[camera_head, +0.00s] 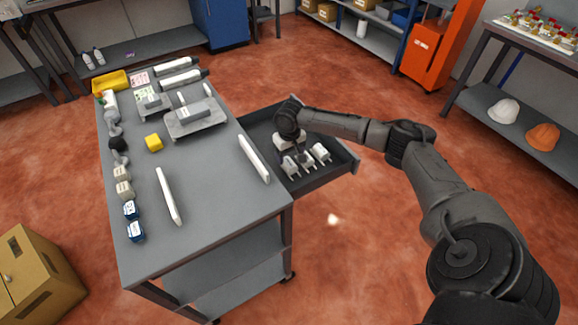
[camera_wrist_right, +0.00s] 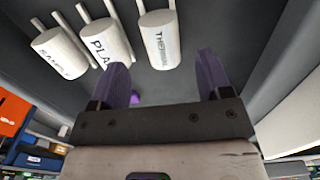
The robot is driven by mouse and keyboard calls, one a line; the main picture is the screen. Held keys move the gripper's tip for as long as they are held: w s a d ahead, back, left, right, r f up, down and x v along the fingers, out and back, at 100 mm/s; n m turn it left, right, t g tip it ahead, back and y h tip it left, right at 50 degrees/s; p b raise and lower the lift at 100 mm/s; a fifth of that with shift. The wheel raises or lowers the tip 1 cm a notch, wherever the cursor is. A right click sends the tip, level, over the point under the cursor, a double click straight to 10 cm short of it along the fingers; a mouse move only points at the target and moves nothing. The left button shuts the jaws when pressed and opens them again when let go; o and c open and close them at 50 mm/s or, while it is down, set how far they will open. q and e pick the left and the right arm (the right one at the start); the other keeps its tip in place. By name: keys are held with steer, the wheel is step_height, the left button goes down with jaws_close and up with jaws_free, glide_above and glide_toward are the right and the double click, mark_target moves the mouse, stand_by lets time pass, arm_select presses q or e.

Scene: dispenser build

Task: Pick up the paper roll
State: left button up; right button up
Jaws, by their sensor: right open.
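Several white rolls with thin white ends lie in the open grey drawer; one is the roll (camera_head: 321,152) at the right. In the right wrist view, three show with dark lettering: a roll marked "THERMAL" (camera_wrist_right: 159,40), one starting "PLA" (camera_wrist_right: 106,42) and one at the left (camera_wrist_right: 60,54) whose word is hard to read. My left gripper is not in view.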

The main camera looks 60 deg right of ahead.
mark_target(289, 162)
step_height(289, 162, down, 5)
steer(key=shift+a+r+b, duration=0.1)
steer(key=shift+a+b, duration=0.05)
steer(key=shift+b, duration=0.75)
steer(key=shift+c, duration=0.4)
steer(key=c, duration=1.1)
